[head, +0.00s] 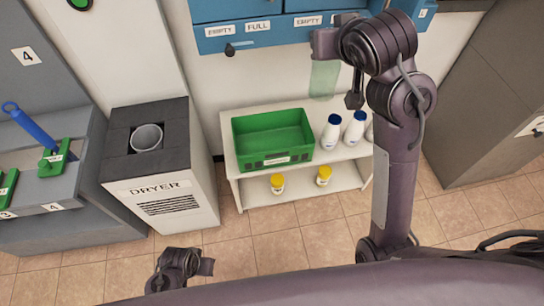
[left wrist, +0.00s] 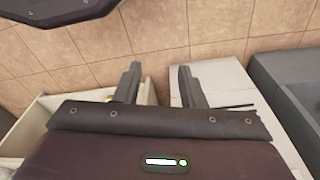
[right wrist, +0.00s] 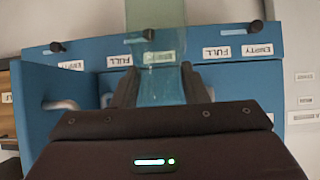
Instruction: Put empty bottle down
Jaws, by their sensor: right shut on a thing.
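A translucent pale green bottle (head: 324,80) hangs in the air in front of the wall, below the blue cabinet. My right gripper (head: 330,45) is shut on it. In the right wrist view the see-through bottle (right wrist: 158,75) stands between the two fingers, with the blue cabinet showing through it. My left gripper (head: 190,263) is low at the bottom of the head view, away from the bottle. In the left wrist view its fingers (left wrist: 158,82) are apart with nothing between them.
A green crate (head: 272,158) sits on a white shelf (head: 232,165), beside white bottles (head: 331,132). Yellow-capped bottles (head: 278,183) stand below. A blue cabinet (head: 240,40) labelled EMPTY and FULL hangs above. A dryer (head: 165,180) stands left; a grey cabinet (head: 500,110) stands right.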

